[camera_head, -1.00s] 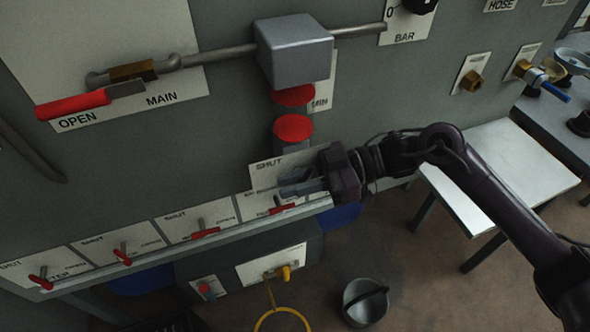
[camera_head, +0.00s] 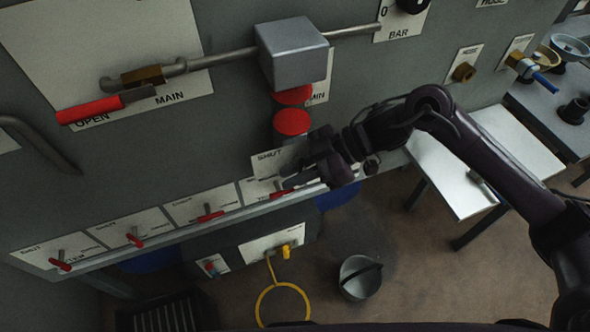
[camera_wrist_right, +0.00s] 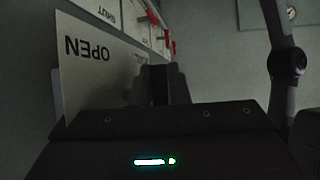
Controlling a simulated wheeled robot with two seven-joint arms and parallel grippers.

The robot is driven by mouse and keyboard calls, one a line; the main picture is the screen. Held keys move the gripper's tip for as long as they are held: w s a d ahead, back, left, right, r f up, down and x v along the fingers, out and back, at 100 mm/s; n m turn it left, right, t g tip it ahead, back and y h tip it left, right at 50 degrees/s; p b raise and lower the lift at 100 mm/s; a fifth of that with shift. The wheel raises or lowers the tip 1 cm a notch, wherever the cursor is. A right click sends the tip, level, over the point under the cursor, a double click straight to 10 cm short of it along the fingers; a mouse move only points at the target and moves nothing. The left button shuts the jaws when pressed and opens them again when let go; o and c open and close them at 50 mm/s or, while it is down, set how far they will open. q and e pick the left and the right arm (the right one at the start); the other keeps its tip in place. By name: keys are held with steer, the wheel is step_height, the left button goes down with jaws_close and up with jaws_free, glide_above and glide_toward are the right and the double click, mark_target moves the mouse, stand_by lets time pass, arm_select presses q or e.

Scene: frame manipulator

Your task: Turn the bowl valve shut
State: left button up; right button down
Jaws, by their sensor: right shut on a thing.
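A row of small red-handled valves on white plates runs along the low ledge of the panel. Which one is the bowl valve I cannot read from the labels. My right gripper (camera_head: 292,181) is at the rightmost plate (camera_head: 266,161), marked SHUT at its top. It is shut at that plate's valve; a red handle (camera_head: 281,193) shows just below the fingers, while the grip itself is hidden. In the right wrist view the fingers (camera_wrist_right: 165,84) are close together beside a plate marked OPEN (camera_wrist_right: 92,65), seen upside down. My left gripper is not in view.
Other red valve handles (camera_head: 210,216) lie to the left along the ledge. Above are a grey box (camera_head: 292,52), red round knobs (camera_head: 291,122) and a long red MAIN lever (camera_head: 90,110). A bucket (camera_head: 359,278) stands on the floor; a pale bench (camera_head: 470,165) is right.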

steer(key=c, duration=1.7)
jaws_free()
steer(key=b+v, duration=0.1)
steer(key=v, duration=0.6)
steer(key=shift+d+r, duration=0.2)
steer(key=shift+d, duration=0.1)
